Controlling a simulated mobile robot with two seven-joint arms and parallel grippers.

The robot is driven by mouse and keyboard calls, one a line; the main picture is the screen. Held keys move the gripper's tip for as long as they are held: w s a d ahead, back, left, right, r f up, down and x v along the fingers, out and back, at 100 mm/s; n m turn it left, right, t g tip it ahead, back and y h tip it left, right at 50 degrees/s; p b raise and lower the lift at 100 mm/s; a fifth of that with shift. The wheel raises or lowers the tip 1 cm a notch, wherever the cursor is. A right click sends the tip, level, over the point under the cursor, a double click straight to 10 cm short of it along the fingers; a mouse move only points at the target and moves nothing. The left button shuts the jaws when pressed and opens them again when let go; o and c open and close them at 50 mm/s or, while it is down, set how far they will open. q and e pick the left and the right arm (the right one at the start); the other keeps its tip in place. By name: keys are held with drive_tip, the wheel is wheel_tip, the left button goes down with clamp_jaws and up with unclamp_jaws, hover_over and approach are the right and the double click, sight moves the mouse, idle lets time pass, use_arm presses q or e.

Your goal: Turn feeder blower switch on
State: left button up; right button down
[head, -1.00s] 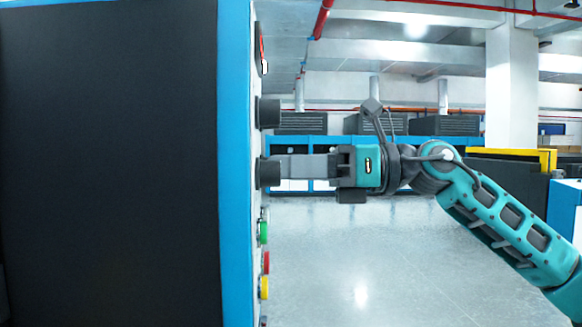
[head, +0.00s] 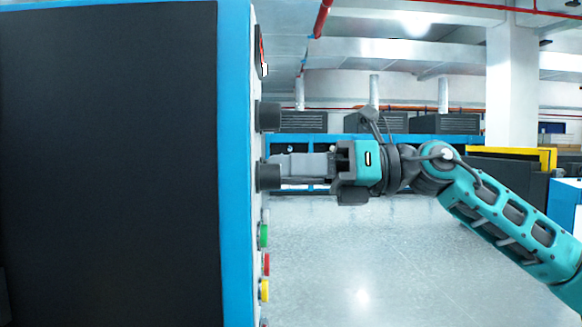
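The machine's control panel (head: 255,215) is seen almost edge-on along the right side of a large dark cabinet with blue trim. Two black knobs stick out from it, an upper knob (head: 268,116) and a lower knob (head: 268,176). I cannot read any labels, so I cannot tell which one is the feeder blower switch. My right gripper (head: 281,168) reaches in from the right, level with the lower knob. Its fingertips are at the knob, but the side-on view hides whether they grip it and how wide they are apart. My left gripper is not in view.
Below the lower knob are a green button (head: 263,236), a red button (head: 266,264) and a yellow button (head: 264,290). A red-and-black switch (head: 261,52) sits above the knobs. The floor (head: 400,250) right of the panel is open.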

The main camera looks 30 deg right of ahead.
drive_tip(key=shift+r+m+g+p, duration=0.1)
drive_tip(key=shift+m+g+p, duration=0.3)
drive_tip(key=shift+m+p, duration=2.6)
drive_tip(key=m+b, duration=0.3)
drive_tip(key=shift+m, duration=0.3)
drive_tip(key=c, duration=0.8)
unclamp_jaws()
